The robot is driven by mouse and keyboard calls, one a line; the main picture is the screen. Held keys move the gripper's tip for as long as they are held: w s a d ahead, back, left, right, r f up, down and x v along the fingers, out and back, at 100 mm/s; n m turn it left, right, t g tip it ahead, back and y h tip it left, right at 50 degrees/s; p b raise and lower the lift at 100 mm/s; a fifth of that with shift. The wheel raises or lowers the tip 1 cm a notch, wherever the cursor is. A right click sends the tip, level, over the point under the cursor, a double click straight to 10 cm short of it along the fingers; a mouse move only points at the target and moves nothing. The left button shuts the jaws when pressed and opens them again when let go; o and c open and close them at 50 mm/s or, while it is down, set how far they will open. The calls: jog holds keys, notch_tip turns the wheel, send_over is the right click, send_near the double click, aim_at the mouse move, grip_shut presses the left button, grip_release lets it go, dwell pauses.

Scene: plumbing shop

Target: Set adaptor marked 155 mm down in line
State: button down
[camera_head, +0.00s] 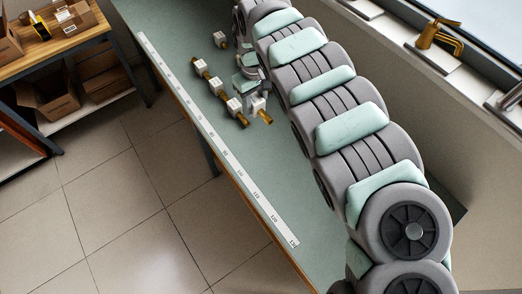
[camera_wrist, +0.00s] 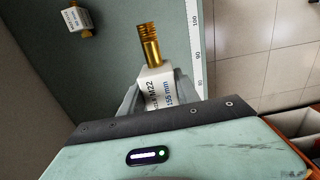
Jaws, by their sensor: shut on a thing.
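The adaptor marked 155 mm (camera_wrist: 155,88) is a white block with a threaded brass end, seen in the wrist view. My gripper (camera_wrist: 158,92) is shut on its white body, with a grey finger on either side and the brass end pointing away from me. In the head view the held adaptor (camera_head: 266,117) shows at my gripper (camera_head: 257,103). I cannot tell whether it touches the bench. Three similar adaptors lie beside it in a row: a far one (camera_head: 201,68), a middle one (camera_head: 216,87) and a near one (camera_head: 235,109).
A further adaptor (camera_head: 220,40) lies apart, farther back. Another adaptor (camera_wrist: 75,17) shows in the wrist view. A numbered scale strip (camera_head: 215,137) runs along the edge of the green bench (camera_head: 285,178). A tap (camera_head: 437,38) stands at the right. My arm covers much of the bench's right side.

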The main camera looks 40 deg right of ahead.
jog(key=shift+s+d+f+b, duration=0.3)
jog(key=shift+s+d+f, duration=0.15)
jog(key=shift+d+f, duration=0.35)
jog(key=b, duration=0.4)
send_over(261, 143)
notch_tip(261, 143, down, 8)
jog(key=shift+s+f, duration=0.1)
jog(key=shift+f, duration=5.25)
jog(key=shift+f, duration=0.1)
jog(key=c, duration=0.9)
grip_release()
notch_tip(261, 143, up, 12)
jog(key=shift+r+p, duration=0.1)
jog(key=shift+p, duration=0.45)
